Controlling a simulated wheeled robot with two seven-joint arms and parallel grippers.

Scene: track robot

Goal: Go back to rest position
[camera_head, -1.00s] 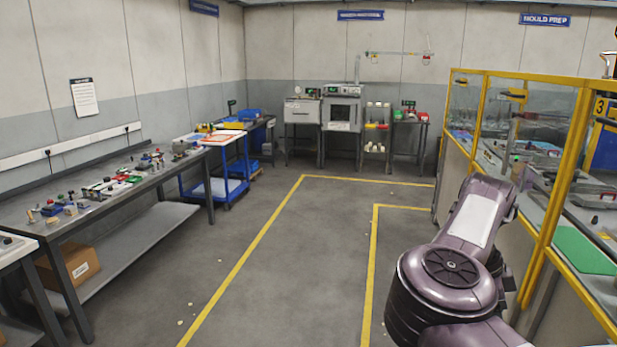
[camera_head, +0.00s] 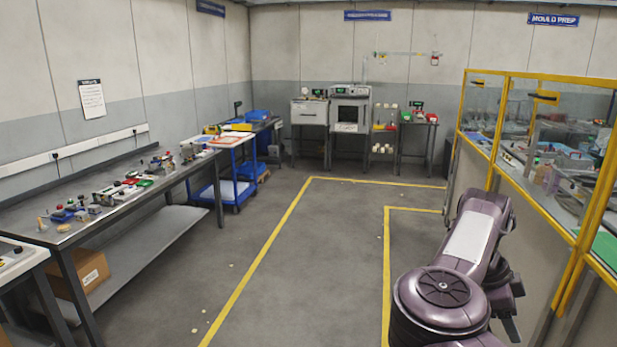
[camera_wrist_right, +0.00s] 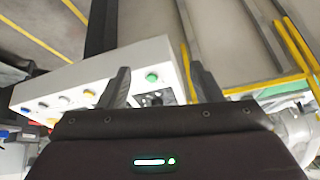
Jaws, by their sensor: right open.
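My right arm shows at the lower right of the head view, bent and purple-grey, beside the yellow-framed partition. Its dark gripper (camera_head: 512,325) hangs low behind the arm links and is partly hidden. In the right wrist view my right gripper (camera_wrist_right: 160,73) has its two dark fingers spread apart with nothing between the tips. Behind the fingers is a white panel (camera_wrist_right: 110,68) with several coloured buttons; whether the fingers touch it I cannot tell. My left gripper is not in view.
A long workbench (camera_head: 130,205) with small parts runs along the left wall. A blue trolley (camera_head: 232,190) stands past its far end. The yellow-framed partition (camera_head: 525,195) is close on the right. An oven (camera_head: 350,108) stands at the back. The marked floor (camera_head: 300,270) between is clear.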

